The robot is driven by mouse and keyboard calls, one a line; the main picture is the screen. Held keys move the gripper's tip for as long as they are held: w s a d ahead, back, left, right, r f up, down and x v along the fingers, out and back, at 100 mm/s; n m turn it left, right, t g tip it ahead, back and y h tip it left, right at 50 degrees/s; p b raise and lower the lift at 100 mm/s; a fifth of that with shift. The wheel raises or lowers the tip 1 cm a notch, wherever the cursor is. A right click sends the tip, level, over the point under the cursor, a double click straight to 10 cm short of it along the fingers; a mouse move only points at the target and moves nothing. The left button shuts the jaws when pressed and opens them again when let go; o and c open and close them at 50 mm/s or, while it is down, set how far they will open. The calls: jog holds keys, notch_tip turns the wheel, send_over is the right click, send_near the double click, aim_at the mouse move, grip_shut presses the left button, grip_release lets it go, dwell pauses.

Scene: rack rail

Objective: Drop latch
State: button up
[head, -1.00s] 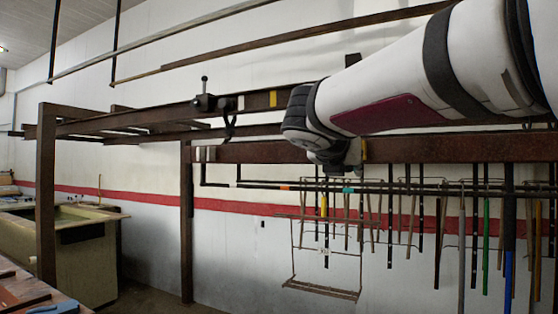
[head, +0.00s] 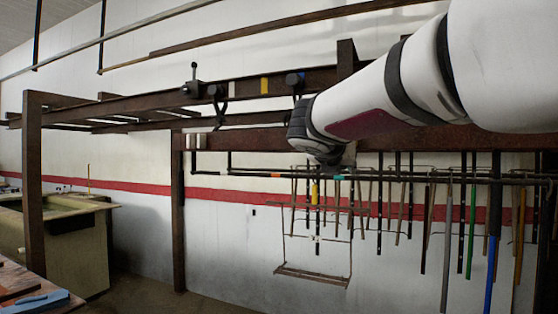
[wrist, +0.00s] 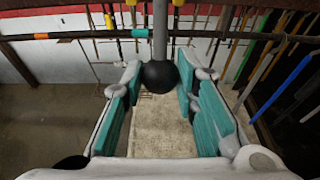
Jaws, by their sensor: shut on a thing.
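In the wrist view my gripper (wrist: 158,68) has its two teal-padded fingers on either side of a black ball knob (wrist: 160,76). The knob sits at the end of a straight grey rod (wrist: 160,32) that runs up out of the picture, and the fingertips close around it. In the head view my wrist hides the fingers and this knob below the brown rail (head: 430,139). A dark latch block with an upright knobbed lever (head: 193,78) stands on the upper rail at the left. Another dark block (head: 295,80) sits farther right, just above my wrist.
Several long tools, among them a green one (head: 472,230) and a blue one (head: 490,270), hang from a dark bar (head: 450,180) below and right of my arm. A wire frame (head: 315,275) hangs there too. A greenish tub (head: 65,245) stands at the left.

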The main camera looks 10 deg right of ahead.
jog(key=p+x, duration=0.1)
jog(key=x, duration=0.6)
jog(key=shift+w+r+p, duration=0.15)
jog(key=shift+r+p, duration=0.2)
jog(key=o, duration=1)
jog(key=shift+d, duration=0.15)
jog(key=shift+s+a, duration=0.7)
jog(key=shift+s, duration=0.25)
jog(key=shift+s+a, duration=0.7)
jog(key=shift+s, duration=0.25)
jog(key=shift+s+a, duration=0.7)
jog(key=shift+s, duration=0.25)
